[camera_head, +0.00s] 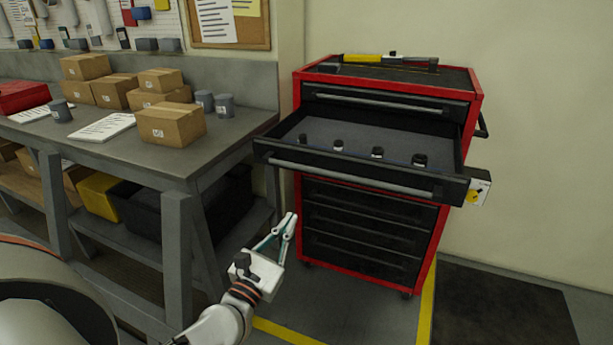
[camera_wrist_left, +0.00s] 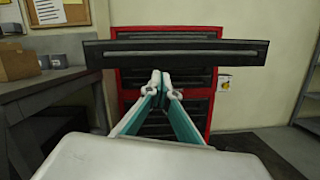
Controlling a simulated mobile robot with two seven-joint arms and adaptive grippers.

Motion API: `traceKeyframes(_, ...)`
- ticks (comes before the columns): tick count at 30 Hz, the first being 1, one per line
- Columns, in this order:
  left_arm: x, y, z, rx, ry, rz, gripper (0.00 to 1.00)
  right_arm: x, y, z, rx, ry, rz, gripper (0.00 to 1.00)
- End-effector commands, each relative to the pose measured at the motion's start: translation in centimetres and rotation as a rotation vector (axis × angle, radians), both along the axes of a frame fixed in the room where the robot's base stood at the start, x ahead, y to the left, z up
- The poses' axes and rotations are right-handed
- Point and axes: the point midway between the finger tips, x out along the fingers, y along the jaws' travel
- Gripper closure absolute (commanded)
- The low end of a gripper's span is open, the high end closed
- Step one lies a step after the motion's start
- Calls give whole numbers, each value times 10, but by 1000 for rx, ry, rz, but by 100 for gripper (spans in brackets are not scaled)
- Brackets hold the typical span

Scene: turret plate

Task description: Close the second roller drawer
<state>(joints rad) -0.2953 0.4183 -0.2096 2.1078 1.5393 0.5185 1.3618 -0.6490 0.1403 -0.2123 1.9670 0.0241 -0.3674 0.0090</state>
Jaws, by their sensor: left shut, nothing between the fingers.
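The red and black roller cabinet (camera_head: 372,240) stands against the wall at the right of the head view. Its second drawer (camera_head: 350,179) is pulled far out, with a grey liner and several small dark items inside. The other drawers look shut. My left gripper (camera_head: 291,217) is shut and empty, low in front of the cabinet and apart from it. In the left wrist view, the gripper tips (camera_wrist_left: 160,75) point toward the cabinet, just below the open drawer's front (camera_wrist_left: 180,53) in the picture. My right gripper is not in view.
A grey workbench (camera_head: 100,145) with cardboard boxes (camera_head: 171,124) and cups stands left of the cabinet. A yellow bin and a dark crate sit on its lower shelf. Tools (camera_head: 390,60) lie on the cabinet top. The floor before the cabinet is clear, with a dark mat at right.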

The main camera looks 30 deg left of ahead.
Motion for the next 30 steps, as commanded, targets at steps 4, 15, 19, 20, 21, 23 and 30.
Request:
traceKeyframes(4,7,13,8,-192,-3,1,100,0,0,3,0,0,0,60)
traceKeyframes(15,51,21,20,-225,-5,4,100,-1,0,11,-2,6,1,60)
traceKeyframes(19,76,23,25,-222,-5,3,100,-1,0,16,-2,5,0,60)
traceKeyframes(20,82,24,26,-223,-5,3,100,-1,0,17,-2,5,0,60)
traceKeyframes(21,90,25,27,-223,-4,3,100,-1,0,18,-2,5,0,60)
traceKeyframes(23,101,26,29,-223,-4,2,100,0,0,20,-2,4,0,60)
traceKeyframes(30,133,29,34,-223,-3,2,100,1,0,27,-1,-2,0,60)
